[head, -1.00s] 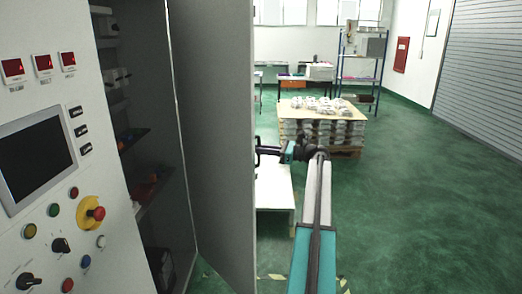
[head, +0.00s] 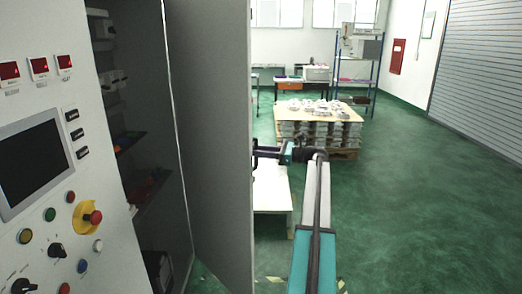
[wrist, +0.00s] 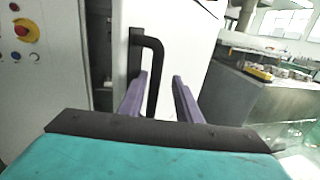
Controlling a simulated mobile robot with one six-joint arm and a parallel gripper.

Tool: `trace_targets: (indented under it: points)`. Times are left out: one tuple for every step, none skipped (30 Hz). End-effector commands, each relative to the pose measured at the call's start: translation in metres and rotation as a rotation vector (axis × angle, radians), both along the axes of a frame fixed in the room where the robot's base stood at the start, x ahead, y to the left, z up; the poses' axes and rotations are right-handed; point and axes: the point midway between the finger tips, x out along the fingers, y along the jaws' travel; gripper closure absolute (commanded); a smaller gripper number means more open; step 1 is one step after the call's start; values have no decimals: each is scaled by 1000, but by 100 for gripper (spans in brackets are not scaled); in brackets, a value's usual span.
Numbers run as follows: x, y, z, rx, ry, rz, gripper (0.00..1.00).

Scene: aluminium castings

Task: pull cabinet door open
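The grey cabinet door (head: 212,140) stands swung out from the cabinet, which shows its dark inside and shelves (head: 135,140) in the head view. In the wrist view the door's pale outer face (wrist: 190,40) carries a black bar handle (wrist: 154,70). My gripper (wrist: 160,92) has its two purple fingers apart, one on each side of the handle's lower part. The bar lies nearer the left finger, with a gap to the right one. In the head view my gripper (head: 262,154) is at the door's free edge, and the door hides its fingertips and the handle.
A control panel (head: 40,220) with a screen and buttons is at the left. A low white table (head: 270,190) stands behind my gripper. A pallet of castings (head: 318,125) and a shelf rack (head: 358,70) are farther back. The green floor at the right is clear.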

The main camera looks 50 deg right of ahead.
Motion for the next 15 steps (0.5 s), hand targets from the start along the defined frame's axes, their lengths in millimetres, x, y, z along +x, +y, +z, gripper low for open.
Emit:
trace_targets:
  points:
    - [0,0,0,0,0,0,69]
    - [0,0,-1,0,0,0,69]
    - [-1,0,-1,0,1,0,69]
    - [-1,-1,-1,0,1,0,69]
    - [-2,-1,-1,0,1,0,69]
    - [-4,-2,-1,0,1,-1,69]
    - [-5,-3,-1,0,1,-1,69]
    - [-7,-4,-2,-1,0,-1,69]
    - [-10,-6,-2,-1,0,-2,69]
    - [-12,-8,-2,-1,0,-2,69]
    - [-15,-10,-2,-1,0,-3,69]
    - [-19,-12,-2,-1,0,-3,69]
    - [-22,-14,-2,-1,0,-3,69]
    - [-26,-16,-2,-1,0,-2,69]
    - [-31,-19,-2,-1,-1,-2,69]
